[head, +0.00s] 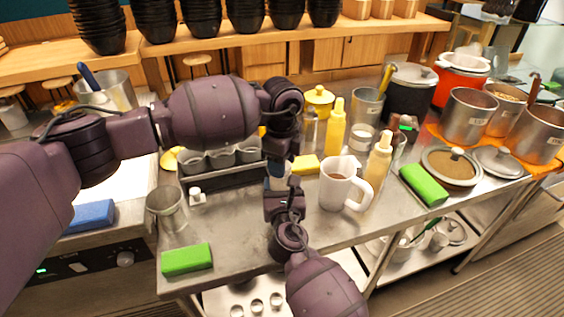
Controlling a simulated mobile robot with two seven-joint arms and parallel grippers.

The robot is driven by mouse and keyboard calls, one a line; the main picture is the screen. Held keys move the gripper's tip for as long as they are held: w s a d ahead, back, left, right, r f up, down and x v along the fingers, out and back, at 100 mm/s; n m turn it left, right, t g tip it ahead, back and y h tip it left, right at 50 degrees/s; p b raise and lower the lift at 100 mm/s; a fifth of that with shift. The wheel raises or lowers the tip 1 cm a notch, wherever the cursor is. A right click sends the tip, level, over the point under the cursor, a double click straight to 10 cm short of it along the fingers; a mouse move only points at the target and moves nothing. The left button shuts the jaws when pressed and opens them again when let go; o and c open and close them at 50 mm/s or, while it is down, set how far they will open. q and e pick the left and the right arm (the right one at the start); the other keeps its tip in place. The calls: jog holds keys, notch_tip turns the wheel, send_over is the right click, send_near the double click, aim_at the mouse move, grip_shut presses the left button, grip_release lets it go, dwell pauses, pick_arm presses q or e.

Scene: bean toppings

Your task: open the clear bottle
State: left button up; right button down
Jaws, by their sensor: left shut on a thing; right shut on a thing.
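The clear bottle (280,183) is mostly hidden between my two grippers; only a small pale part of it shows. My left gripper (279,165) comes down from above and is shut at the upper end of it. My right gripper (283,190) is shut on it from the near side, just below the left one. The two grippers are very close together above the steel counter. I cannot see whether the cap is on or off the bottle.
A green sponge (187,259), a steel cup (165,209) and a small white item (197,196) are on the left. Pots crowd the right. The counter's front middle is fairly clear.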

pick_arm(q)
jog(key=shift+r, duration=0.25)
jog(key=shift+r, duration=0.4)
jog(key=shift+r, duration=0.4)
jog(key=shift+r, duration=2)
pick_arm(e)
jog(key=shift+c, duration=0.6)
grip_release()
jog(key=shift+s, duration=0.1)
